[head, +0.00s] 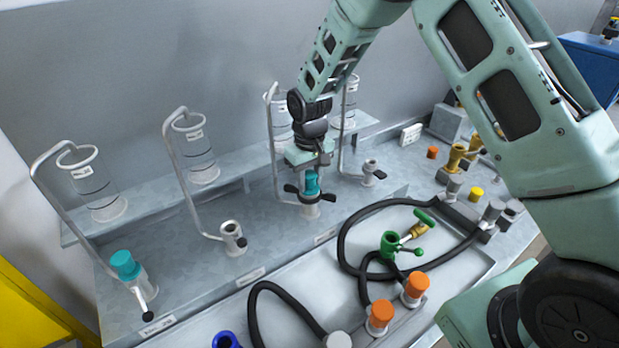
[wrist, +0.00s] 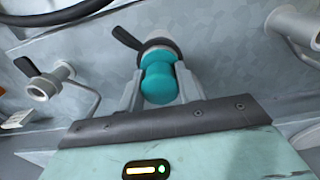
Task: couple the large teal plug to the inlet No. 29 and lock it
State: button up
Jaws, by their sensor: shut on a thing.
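A teal plug (head: 312,184) is between the fingers of my gripper (head: 311,172), which is shut on it. It sits upright at the mouth of the third inlet (head: 310,210) from the left; I cannot tell how deep it is seated. Dark levers stick out on both sides of this inlet. In the wrist view the teal plug (wrist: 159,82) fills the space between the fingertips, with one dark lever (wrist: 126,38) beyond it. Another teal piece (head: 125,264) tops the leftmost inlet (head: 140,284), whose front label (head: 157,326) seems to read 29.
Open grey inlets (head: 232,238) and (head: 371,172) stand on either side, below clear cylinders (head: 197,155). A tray (head: 285,285) in front holds black hoses (head: 350,235), a green valve fitting (head: 390,243) and orange-capped pieces (head: 380,314). Curved pipes rise close behind my gripper.

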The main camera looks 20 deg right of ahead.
jog(key=shift+f, duration=0.1)
jog(key=o, duration=1.1)
jog(key=shift+r+p, duration=2.55)
jog(key=shift+r, duration=1.35)
